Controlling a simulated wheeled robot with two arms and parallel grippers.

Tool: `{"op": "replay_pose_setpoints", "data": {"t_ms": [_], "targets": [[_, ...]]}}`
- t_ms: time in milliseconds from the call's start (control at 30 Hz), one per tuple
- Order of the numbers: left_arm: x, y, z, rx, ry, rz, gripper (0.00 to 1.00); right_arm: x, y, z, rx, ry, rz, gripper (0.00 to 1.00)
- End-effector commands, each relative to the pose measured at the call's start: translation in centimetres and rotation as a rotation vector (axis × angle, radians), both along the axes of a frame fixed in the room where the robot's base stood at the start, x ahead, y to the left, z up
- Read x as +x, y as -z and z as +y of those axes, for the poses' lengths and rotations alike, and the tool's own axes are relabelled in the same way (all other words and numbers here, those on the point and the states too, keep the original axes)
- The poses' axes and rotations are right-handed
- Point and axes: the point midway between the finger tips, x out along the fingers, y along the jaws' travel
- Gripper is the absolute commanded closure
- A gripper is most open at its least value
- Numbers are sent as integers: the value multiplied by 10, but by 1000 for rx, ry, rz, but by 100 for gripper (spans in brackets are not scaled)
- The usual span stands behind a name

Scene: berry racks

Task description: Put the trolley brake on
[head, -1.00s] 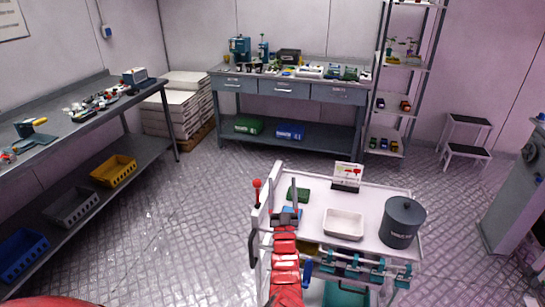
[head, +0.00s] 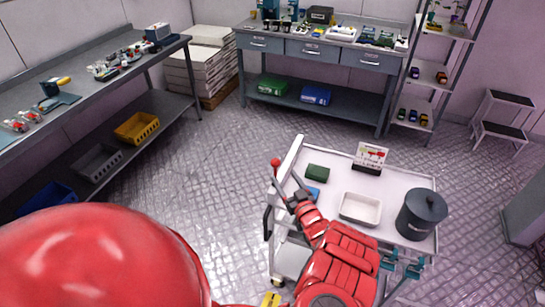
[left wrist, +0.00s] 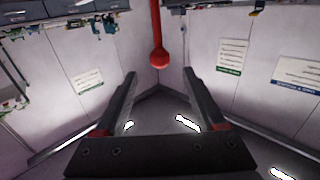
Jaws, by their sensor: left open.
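The trolley (head: 400,186) has a white top and stands in front of me, right of centre. A brake lever with a red ball knob (head: 276,162) stands upright at its left end. My left gripper (head: 288,190) is open and empty, close beside the lever at the trolley's left edge. In the left wrist view the knob (left wrist: 159,58) lines up between the two open fingers (left wrist: 160,74), just past their tips. The picture does not show any touch. My right gripper is not in view.
On the trolley are a green block (head: 317,173), a white tray (head: 360,220), a dark lidded pot (head: 421,214) and a sign (head: 370,157). My red arm crosses the trolley's front. A workbench (head: 90,90) runs along the left. Open floor lies left of the trolley.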

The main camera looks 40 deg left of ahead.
Motion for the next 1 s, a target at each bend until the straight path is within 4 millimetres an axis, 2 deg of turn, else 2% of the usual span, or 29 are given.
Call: {"op": "replay_pose_setpoints", "data": {"t_ms": [33, 367, 600, 800, 1000], "targets": [[3, 1, 10, -1, -7, 0, 28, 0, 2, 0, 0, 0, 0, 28], [31, 1, 56, 1, -5, -2, 28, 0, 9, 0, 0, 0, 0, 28], [49, -1, 83, 4, -2, -3, 28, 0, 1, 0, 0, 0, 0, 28], [59, -1, 96, 4, -1, -3, 28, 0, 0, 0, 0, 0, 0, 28], [61, 0, 101, 1, 0, 1, 28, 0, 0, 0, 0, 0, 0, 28]]}}
